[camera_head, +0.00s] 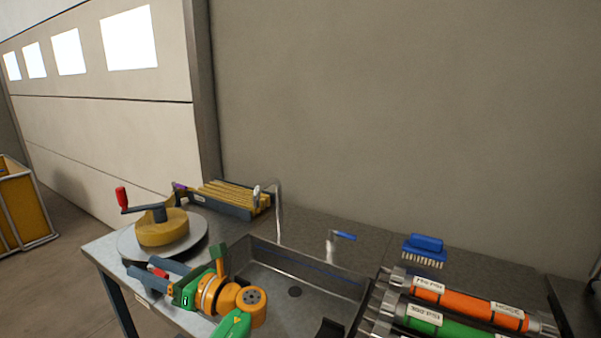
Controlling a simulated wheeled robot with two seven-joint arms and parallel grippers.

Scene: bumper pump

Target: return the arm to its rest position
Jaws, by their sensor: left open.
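My left arm, green and orange, reaches over the front left of the metal sink table. Its left gripper (152,272) points left, with dark fingers spread open, just in front of a round grey plate (128,243). A small red piece (159,272) shows between or just behind the fingers; I cannot tell whether they touch it. A yellow drum (163,229) with a dark crank and a red handle (122,198) stands on the plate, behind the gripper. My right gripper is not in view.
A sink basin (335,282) lies right of my arm, with a tap (278,205) behind it. A tray of yellow bars (228,197), a blue brush (425,249), a blue-handled tool (343,235), and orange (468,306) and green (452,326) labelled cylinders stand around it. The air above is free.

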